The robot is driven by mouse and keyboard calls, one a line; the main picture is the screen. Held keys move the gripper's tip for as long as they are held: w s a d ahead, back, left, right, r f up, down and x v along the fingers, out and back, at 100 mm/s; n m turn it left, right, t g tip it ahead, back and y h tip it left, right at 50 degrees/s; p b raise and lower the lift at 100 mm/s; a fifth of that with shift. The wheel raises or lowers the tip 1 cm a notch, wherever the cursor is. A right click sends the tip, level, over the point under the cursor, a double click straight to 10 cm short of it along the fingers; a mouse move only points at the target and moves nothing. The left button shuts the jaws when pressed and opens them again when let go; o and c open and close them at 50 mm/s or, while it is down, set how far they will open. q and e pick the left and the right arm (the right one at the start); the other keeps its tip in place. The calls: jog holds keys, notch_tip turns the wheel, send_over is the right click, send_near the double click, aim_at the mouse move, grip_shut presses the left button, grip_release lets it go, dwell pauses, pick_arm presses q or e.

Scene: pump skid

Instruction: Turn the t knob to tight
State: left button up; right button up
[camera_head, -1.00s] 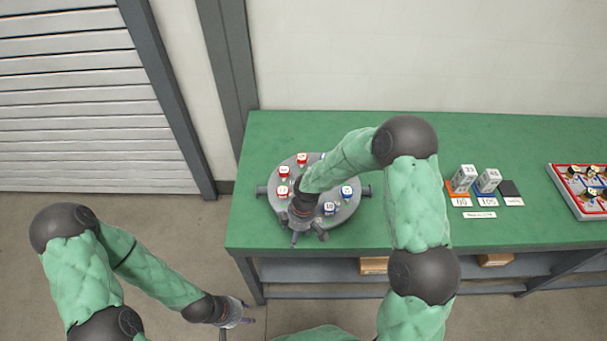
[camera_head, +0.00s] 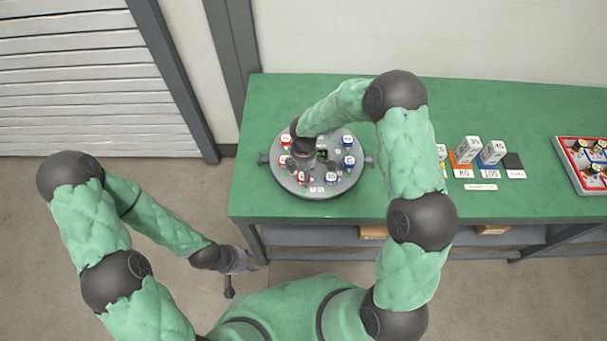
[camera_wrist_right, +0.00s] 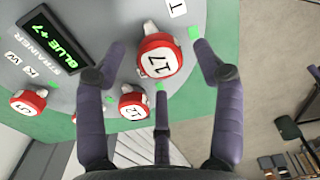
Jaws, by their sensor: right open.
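A round grey panel (camera_head: 345,183) with several red and blue knobs stands on the table. In the right wrist view, a red knob marked 17 (camera_wrist_right: 158,57) sits between the spread fingers of my right gripper (camera_wrist_right: 160,80), apart from them as far as I can see. A white plate with a T (camera_wrist_right: 177,8) lies on the panel near it. I cannot tell which knob the letter belongs to. In the head view my right wrist hides its fingers and part of the panel. My left gripper (camera_head: 238,266) hangs empty in front of the table; its opening is unclear.
A display reads "BLUE +7" (camera_wrist_right: 61,39).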

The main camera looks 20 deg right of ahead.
jog(key=shift+f, duration=0.75)
jog(key=shift+c, duration=0.3)
jog(key=c, duration=1.1)
